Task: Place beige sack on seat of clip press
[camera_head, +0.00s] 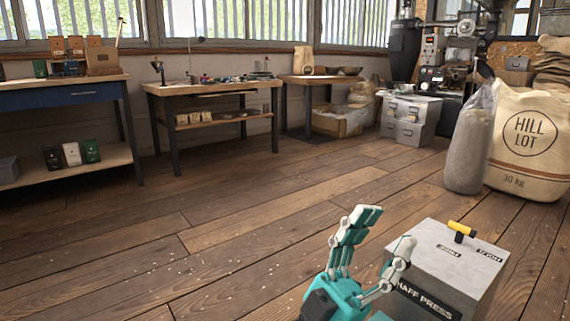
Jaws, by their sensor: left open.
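My left gripper (386,232) is at the bottom right of the head view, pointing up, with its fingers apart and nothing between them. It is in front of and partly over the left side of a grey box labelled "CHAFF PRESS" (452,262) with a yellow handle. A small beige bag (303,60) stands on the far corner table, well away from the gripper. A large beige sack marked "HILL LOT 30 kg" (530,142) stands on the floor at the right. I cannot tell which is the task's sack. No clip press can be clearly made out. My right gripper is not in view.
A workbench (200,87) with small tools and a table with a blue drawer (85,93) stand along the wall. A grey plastic-wrapped bag (468,150) leans by the large sack. A grey cabinet (408,120) stands behind. The middle wooden floor (250,210) is clear.

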